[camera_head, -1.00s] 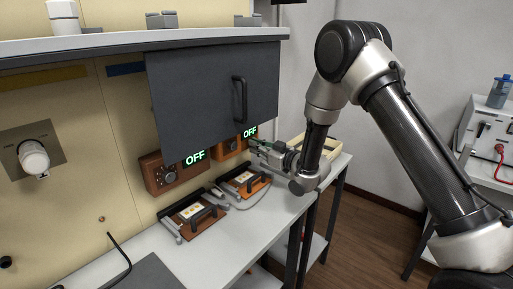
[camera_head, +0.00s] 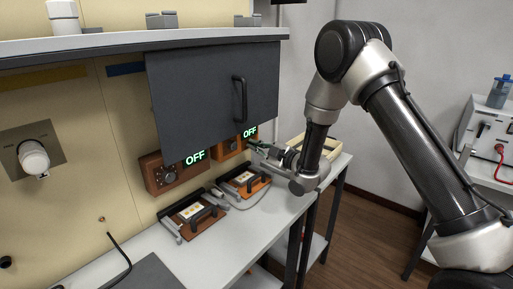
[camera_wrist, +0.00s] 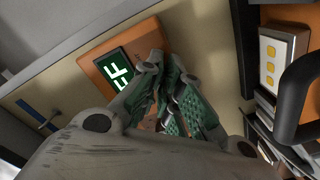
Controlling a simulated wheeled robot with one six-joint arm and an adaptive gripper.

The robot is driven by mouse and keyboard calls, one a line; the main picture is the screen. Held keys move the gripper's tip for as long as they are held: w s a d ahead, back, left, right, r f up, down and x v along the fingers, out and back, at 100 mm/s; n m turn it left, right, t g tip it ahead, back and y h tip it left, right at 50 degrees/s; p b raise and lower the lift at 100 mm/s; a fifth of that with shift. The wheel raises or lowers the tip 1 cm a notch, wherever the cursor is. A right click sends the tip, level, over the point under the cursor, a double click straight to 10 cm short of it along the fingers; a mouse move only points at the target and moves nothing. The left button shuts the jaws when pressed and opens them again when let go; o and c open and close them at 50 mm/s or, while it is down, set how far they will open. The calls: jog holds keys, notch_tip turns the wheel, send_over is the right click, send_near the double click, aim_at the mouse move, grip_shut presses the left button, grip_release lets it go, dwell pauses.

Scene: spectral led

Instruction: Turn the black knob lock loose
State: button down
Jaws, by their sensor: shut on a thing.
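My gripper (camera_head: 262,148) is at the front of the orange control box (camera_head: 228,148) under the grey cabinet door. In the wrist view, my gripper (camera_wrist: 163,68) has its green-padded fingers closed together against the face of the orange box (camera_wrist: 98,48), beside its green OFF display (camera_wrist: 116,76). The black knob lock of this box is hidden behind the fingers, so I cannot see its angle. A second, brown box (camera_head: 150,172) to the left has a dark round knob (camera_head: 168,173) in plain sight and also reads OFF.
The grey cabinet door (camera_head: 200,105) with a black handle hangs close above the boxes. Two trays with black handles, the left one (camera_head: 183,226) and the right one (camera_head: 258,187), sit on the white bench (camera_head: 235,232) below. A cable lies beside them.

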dwell(0.4)
jog(key=c, duration=1.6)
grip_release()
jog(key=shift+c, duration=0.2)
jog(key=v, duration=1.2)
